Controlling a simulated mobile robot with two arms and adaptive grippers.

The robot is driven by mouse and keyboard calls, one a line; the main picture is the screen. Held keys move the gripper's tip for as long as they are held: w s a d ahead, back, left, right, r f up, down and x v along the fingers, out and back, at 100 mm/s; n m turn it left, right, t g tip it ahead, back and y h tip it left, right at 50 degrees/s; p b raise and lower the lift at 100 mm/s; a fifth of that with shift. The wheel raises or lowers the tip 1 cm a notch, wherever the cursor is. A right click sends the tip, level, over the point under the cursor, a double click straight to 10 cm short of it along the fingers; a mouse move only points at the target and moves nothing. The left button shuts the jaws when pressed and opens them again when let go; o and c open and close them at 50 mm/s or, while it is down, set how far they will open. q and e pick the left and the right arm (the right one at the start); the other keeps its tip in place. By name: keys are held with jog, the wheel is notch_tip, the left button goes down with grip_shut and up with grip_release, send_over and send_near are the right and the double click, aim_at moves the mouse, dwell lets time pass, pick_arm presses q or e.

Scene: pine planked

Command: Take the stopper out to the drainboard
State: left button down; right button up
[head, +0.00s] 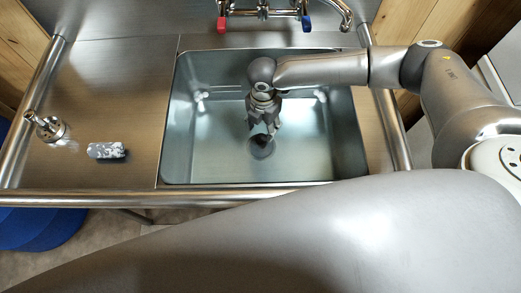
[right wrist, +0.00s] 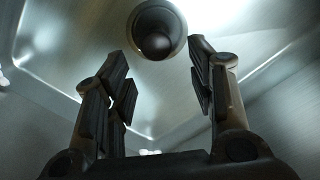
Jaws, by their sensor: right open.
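The sink basin (head: 215,150) has a round drain (head: 262,148) in its floor. In the right wrist view a dark round piece, apparently the stopper (right wrist: 155,45), sits in the drain; its exact shape is hard to tell in the shade. My right gripper (head: 264,130) points down inside the basin, above the drain. In the right wrist view its two fingers (right wrist: 163,80) stand apart with nothing between them, and the dark piece shows beyond their tips. The drainboard (head: 110,90) is the flat metal area left of the basin. My left gripper is not in view.
A shiny metal piece with a narrow neck (head: 48,127) and a small grey-and-white patterned block (head: 107,150) lie on the drainboard. A faucet with red and blue handles (head: 264,14) is behind the basin. A rail (head: 120,198) runs along the front edge.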

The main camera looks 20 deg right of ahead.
aim_at(263, 139)
notch_tip(263, 139, down, 6)
jog(key=shift+f, duration=0.15)
jog(key=shift+w+a+f, duration=0.1)
jog(key=shift+a+f, duration=0.05)
jog(key=shift+f, duration=1.25)
jog(key=shift+a+f, duration=0.1)
jog(key=shift+f, duration=1.3)
jog(key=shift+c, duration=0.2)
jog(key=c, duration=1)
